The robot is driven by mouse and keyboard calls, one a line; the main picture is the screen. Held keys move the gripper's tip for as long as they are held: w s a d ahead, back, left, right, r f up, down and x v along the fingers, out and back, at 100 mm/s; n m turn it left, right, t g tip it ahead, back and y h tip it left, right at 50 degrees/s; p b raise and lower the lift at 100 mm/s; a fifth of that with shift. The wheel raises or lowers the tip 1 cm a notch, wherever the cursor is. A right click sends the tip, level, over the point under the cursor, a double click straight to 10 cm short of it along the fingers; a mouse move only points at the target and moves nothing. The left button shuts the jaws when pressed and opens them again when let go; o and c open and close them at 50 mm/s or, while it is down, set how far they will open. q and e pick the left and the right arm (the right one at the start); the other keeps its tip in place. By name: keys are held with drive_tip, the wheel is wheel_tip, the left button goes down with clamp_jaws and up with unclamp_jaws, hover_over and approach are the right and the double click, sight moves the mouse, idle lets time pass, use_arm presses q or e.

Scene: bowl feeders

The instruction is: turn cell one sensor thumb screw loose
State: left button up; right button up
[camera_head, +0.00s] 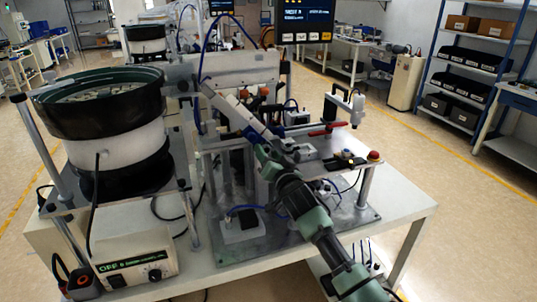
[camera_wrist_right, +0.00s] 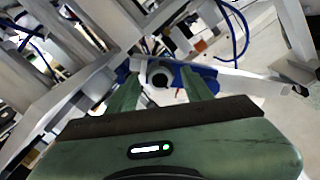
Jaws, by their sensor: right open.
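My right gripper (camera_head: 263,152) reaches in from the lower right over the first cell's fixture. In the right wrist view its two green fingers (camera_wrist_right: 162,85) are apart. Between or just beyond them is a round pale part with a dark centre (camera_wrist_right: 159,79), on a blue bracket (camera_wrist_right: 203,80). It looks like the sensor thumb screw, but I cannot tell for sure, nor whether the fingers touch it. In the head view the screw is hidden behind my gripper and wrist. My left gripper is not in view.
A black-rimmed bowl feeder (camera_head: 112,120) stands left, above a control box reading OFF (camera_head: 130,245). The inclined track (camera_head: 228,103) runs close to my right gripper. A red-handled clamp (camera_head: 328,129) and a red button (camera_head: 374,156) are to the right. The table's right front corner (camera_head: 410,212) is bare.

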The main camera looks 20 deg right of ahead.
clamp_jaws()
drive_tip(key=shift+n, duration=0.3)
drive_tip(key=n, duration=0.2)
drive_tip(key=shift+n+p, duration=0.3)
drive_tip(key=shift+p, duration=0.05)
drive_tip(key=n, duration=0.4)
drive_tip(key=shift+p, duration=0.35)
drive_tip(key=n, duration=0.5)
drive_tip(key=shift+d+p, duration=0.1)
drive_tip(key=shift+p, duration=0.2)
drive_tip(key=shift+n, duration=1.9)
drive_tip(key=shift+f, duration=0.1)
